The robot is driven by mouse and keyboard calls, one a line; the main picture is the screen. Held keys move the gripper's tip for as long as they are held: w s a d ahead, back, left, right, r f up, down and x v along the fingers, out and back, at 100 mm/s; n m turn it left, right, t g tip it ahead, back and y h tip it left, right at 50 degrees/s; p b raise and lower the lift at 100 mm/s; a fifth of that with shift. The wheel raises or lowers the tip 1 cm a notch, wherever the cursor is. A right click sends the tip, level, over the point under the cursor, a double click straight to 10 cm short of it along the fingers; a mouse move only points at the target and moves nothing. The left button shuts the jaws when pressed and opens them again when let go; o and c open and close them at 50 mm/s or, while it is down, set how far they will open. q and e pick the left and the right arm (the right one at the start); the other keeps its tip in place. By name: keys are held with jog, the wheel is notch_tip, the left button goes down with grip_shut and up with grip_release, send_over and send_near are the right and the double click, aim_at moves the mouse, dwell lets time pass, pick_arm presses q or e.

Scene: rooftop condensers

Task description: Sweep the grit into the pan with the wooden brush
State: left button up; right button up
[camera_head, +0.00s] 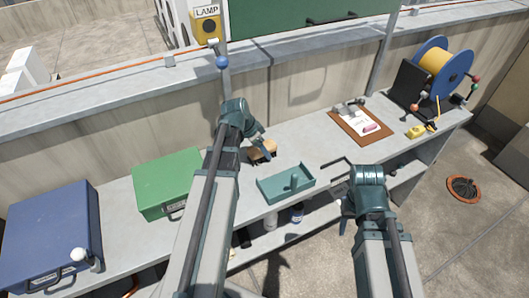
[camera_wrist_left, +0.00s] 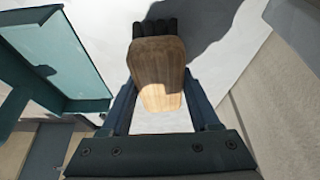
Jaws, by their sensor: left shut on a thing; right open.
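The wooden brush (camera_head: 263,150) is in my left gripper (camera_head: 264,154), just above the grey bench beside the pan. In the left wrist view the brush (camera_wrist_left: 157,70) shows a pale wooden block between the fingers and dark bristles at its far end. The teal pan (camera_head: 291,196) sits on the bench to the right of the brush, with a short upright post in it. The pan also shows at the left of the left wrist view (camera_wrist_left: 62,60). I cannot make out any grit. My right gripper (camera_head: 346,214) is open and empty beyond the bench's front edge.
A green case (camera_head: 165,182) and a blue case (camera_head: 52,235) stand left on the bench (camera_head: 118,207). A clipboard (camera_head: 361,123), a yellow tool (camera_head: 416,131) and a cable reel (camera_head: 440,68) stand right. A wall runs behind. Bottles stand on the shelf below.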

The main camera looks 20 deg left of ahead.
pick_arm(q)
jog(key=shift+w+a, duration=0.25)
jog(key=shift+a, duration=0.15)
jog(key=shift+w+a, duration=0.1)
jog(key=shift+w+a, duration=1.1)
jog(key=shift+a, duration=0.25)
jog(key=shift+d, duration=0.1)
jog(key=shift+w+d, duration=0.6)
jog(key=shift+w, duration=0.1)
jog(key=shift+s+d+f, duration=0.1)
jog(key=shift+s+d, duration=1.15)
jog(key=shift+d, duration=0.15)
jog(key=shift+s+d, duration=0.1)
